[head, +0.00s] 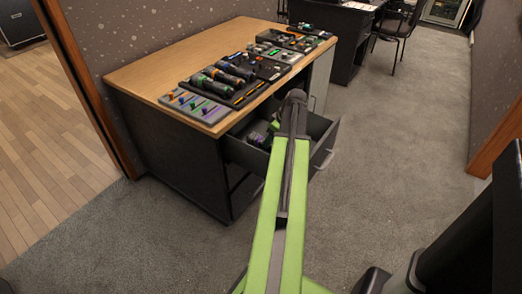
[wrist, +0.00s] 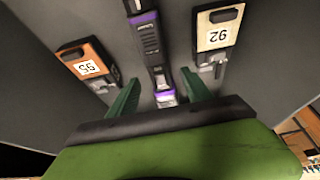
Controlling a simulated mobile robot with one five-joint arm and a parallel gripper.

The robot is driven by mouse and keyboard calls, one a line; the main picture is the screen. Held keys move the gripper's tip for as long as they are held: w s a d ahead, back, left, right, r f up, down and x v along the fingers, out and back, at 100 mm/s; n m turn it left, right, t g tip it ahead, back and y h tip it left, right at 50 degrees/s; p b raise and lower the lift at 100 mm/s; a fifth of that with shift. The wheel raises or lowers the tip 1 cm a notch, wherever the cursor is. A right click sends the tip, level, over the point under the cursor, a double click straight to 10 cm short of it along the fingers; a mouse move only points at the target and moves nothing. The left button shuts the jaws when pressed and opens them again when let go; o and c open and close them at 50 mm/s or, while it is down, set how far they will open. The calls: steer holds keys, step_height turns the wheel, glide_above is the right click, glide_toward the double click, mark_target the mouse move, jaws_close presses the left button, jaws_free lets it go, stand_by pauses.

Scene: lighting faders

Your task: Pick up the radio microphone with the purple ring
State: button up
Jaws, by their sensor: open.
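A long dark radio microphone (wrist: 152,45) with purple bands lies in the wrist view, running from the top edge down between my fingers. One purple band is near the top and another near the lower end. My gripper (wrist: 160,78) is open, with one green finger on each side of the microphone's lower part. I cannot tell whether either finger touches it. In the head view my arm reaches over the open drawer (head: 318,146) and hides part of its inside; the microphone cannot be made out clearly there.
An orange pack (wrist: 84,66) labelled 95 lies left of the microphone, and a cream pack (wrist: 217,35) labelled 92 lies right, near my fingers. Above the drawer, the wooden desk top (head: 150,75) holds dark trays of gear. Grey carpet (head: 400,150) is clear to the right.

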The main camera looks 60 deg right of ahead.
steer(key=b+x, duration=0.4)
steer(key=x, duration=0.1)
steer(key=shift+w+d+f+b, duration=0.1)
steer(key=shift+b, duration=0.3)
steer(key=shift+r, duration=0.2)
jaws_close()
